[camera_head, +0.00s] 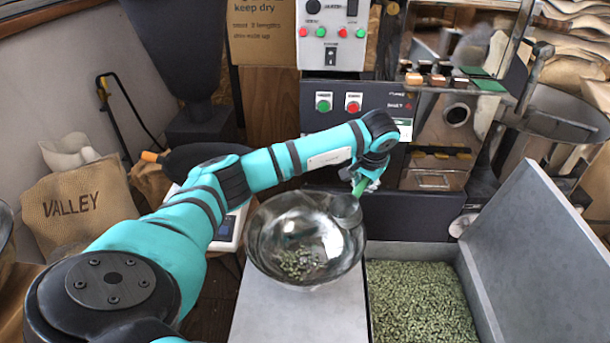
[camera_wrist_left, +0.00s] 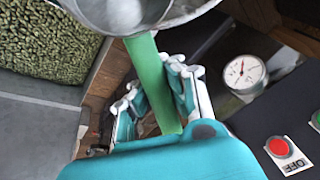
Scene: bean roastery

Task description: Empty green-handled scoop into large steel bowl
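The large steel bowl (camera_head: 262,250) stands on a light grey surface, with a small patch of green beans (camera_head: 299,262) in its bottom. My left gripper (camera_head: 366,180) is shut on the green handle (camera_wrist_left: 148,72) of the scoop. The scoop's steel cup (camera_head: 346,209) hangs at the bowl's right inner side, overlapping the rim in the head view. The cup also shows at the top of the left wrist view (camera_wrist_left: 120,12), with part of the bowl (camera_wrist_left: 190,8) behind it. I cannot tell whether beans are in the cup. My right gripper is not in view.
A grey-walled bin of green beans (camera_head: 420,297) lies right of the bowl. A scale (camera_head: 228,232) stands left of it. Behind are a control panel (camera_head: 350,103) with buttons and a roasting machine (camera_head: 440,130). A VALLEY sack (camera_head: 80,205) stands at left.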

